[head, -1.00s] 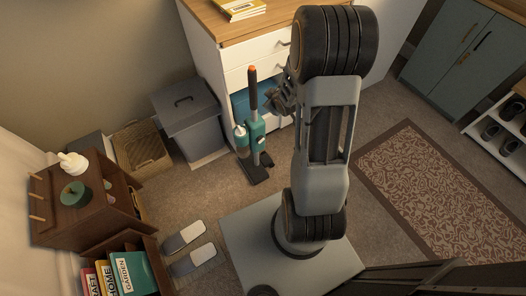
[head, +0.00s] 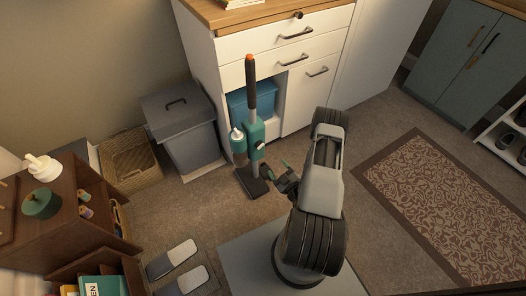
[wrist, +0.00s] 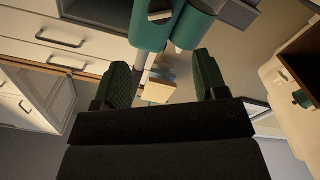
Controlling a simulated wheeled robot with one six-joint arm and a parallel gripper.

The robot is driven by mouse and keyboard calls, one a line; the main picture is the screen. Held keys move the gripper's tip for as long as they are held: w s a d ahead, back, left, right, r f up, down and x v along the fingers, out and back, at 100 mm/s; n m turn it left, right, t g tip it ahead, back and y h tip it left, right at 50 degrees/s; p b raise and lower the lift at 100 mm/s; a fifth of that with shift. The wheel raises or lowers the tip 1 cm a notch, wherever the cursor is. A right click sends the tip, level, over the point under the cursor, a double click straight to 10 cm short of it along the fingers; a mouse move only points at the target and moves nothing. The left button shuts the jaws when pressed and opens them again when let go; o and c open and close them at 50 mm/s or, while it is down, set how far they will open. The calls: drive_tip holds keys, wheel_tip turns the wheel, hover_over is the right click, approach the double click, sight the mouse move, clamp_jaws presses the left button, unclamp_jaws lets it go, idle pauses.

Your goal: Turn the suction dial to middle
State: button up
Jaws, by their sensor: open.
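A teal stick vacuum (head: 257,133) stands upright in front of the white cabinet, with a dark handle and an orange tip. A small pale round part, which looks like the suction dial (head: 261,145), shows on the right side of its teal body. In the wrist view the vacuum's teal body (wrist: 150,32) hangs in from the top edge, with a pale and dark part, likely the dial (wrist: 160,15), on it. My gripper (head: 280,169) is low, just right of the vacuum, apart from it. In the wrist view my gripper (wrist: 163,76) is open with nothing between its green fingers.
The white cabinet (head: 300,70) with drawers stands behind the vacuum, with a blue box (head: 262,98) in its open bay. A grey bin (head: 188,125) and wicker basket (head: 130,160) stand left. Slippers (head: 188,272) lie front left. The patterned rug (head: 440,190) is clear.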

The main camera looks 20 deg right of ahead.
sight(260, 145)
drive_tip(key=w+a+b, duration=0.1)
drive_tip(key=w+b, duration=0.1)
drive_tip(key=w, duration=1)
drive_tip(key=shift+a, duration=0.2)
drive_tip(key=c, duration=0.9)
